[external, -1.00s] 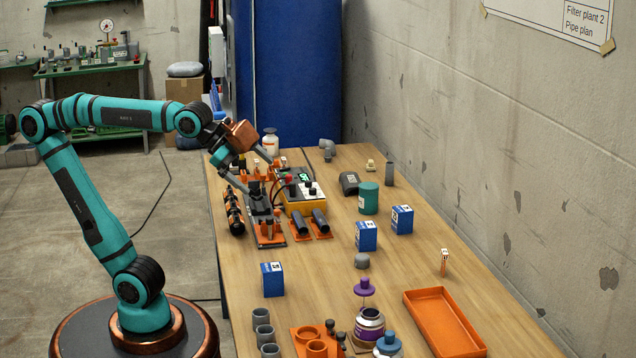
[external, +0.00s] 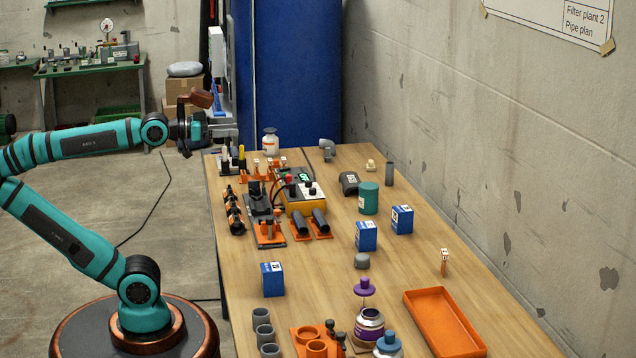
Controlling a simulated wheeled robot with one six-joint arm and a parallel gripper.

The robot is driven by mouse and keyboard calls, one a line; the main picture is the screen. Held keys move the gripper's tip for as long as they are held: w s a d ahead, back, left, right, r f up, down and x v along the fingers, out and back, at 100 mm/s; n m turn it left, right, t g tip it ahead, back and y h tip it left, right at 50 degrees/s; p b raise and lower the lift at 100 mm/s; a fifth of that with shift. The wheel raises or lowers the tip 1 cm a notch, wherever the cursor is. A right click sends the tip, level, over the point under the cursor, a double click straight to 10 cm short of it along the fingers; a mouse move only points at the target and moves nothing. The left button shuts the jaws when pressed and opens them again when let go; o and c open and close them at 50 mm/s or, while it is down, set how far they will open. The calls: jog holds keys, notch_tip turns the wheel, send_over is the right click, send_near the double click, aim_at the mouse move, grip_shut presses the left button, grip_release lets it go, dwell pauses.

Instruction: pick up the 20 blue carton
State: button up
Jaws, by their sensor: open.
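Three blue-and-white cartons stand upright on the wooden table (external: 320,262). One blue carton (external: 272,280) is near the left edge, a second blue carton (external: 366,237) is near the middle, and a third blue carton (external: 402,220) is farther right. Their printed numbers are too small to read, so I cannot tell which is the 20. My gripper (external: 232,133) is raised at the far left end of the table, well away from all three cartons. It is open, with nothing seen in it.
An orange tray (external: 444,291) lies at the front right. A green can (external: 368,201) stands behind the middle carton. A yellow meter box (external: 302,201) and orange holders crowd the far left. A grey cap (external: 361,261) and a purple-topped jar (external: 369,325) stand nearer the front.

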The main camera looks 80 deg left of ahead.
dwell(0.4)
jog(key=c, duration=0.6)
jog(key=w+d+f+g+h, duration=0.2)
jog(key=w+d+f+g, duration=0.15)
jog(key=w+d, duration=0.3)
jog(key=g+y, duration=0.2)
jog(key=g, duration=1.2)
send_over(272, 278)
jog(key=a, duration=0.2)
notch_tip(272, 278, down, 10)
jog(key=r, duration=0.1)
jog(key=f, duration=1.7)
jog(key=shift+w+a+f, duration=0.15)
jog(key=shift+w+a, duration=0.05)
jog(key=shift+a, duration=0.1)
